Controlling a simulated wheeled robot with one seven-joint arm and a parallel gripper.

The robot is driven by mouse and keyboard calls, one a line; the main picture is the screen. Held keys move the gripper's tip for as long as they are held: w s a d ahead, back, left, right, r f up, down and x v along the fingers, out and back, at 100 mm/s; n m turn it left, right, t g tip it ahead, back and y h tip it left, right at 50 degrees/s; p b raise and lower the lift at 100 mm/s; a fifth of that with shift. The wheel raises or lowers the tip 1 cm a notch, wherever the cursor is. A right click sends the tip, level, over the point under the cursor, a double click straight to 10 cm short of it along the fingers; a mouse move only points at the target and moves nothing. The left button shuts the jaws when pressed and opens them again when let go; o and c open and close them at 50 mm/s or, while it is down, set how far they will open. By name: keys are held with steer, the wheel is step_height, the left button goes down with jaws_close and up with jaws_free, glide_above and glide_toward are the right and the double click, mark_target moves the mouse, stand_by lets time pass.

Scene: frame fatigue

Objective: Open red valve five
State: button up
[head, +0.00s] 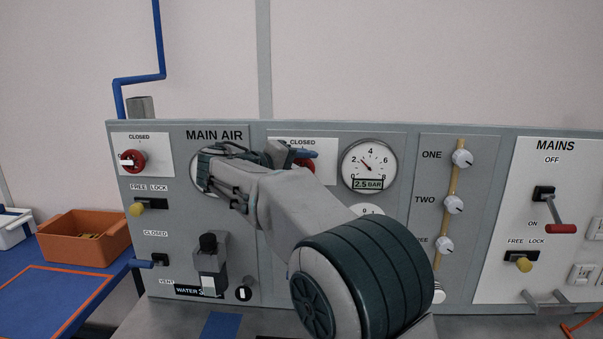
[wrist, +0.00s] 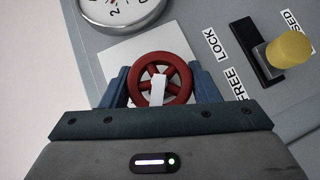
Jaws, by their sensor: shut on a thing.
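A red valve wheel with a white pointer (wrist: 159,68) sits between the two blue fingers of my gripper (wrist: 163,86) in the wrist view, on a white plate. My gripper is shut on the wheel's sides. In the head view my gripper (head: 302,154) is at the panel below a CLOSED label, with only a bit of the red wheel (head: 309,163) showing. My arm hides the rest of the wheel and the lettering near it. No number five is readable. Another red valve (head: 132,161) with a white pointer is at the panel's left, under a CLOSED label.
A yellow lock knob (wrist: 288,49) is right of the wheel in the wrist view, beside FREE LOCK lettering. A gauge (head: 363,165) reading 2.5 BAR is right of my gripper. White knobs (head: 462,158) and a red-handled mains lever (head: 560,228) are farther right. An orange bin (head: 84,238) stands left.

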steer(key=shift+a+f+n+t+h+b, duration=0.15)
steer(key=shift+n+t+h+b, duration=0.55)
steer(key=shift+n+h+b, duration=0.35)
steer(key=shift+n+t+h+b, duration=0.55)
steer(key=shift+n+t+b, duration=0.05)
steer(key=shift+n, duration=0.35)
steer(key=o, duration=1)
steer(key=b+v, duration=0.2)
steer(key=v, duration=1.2)
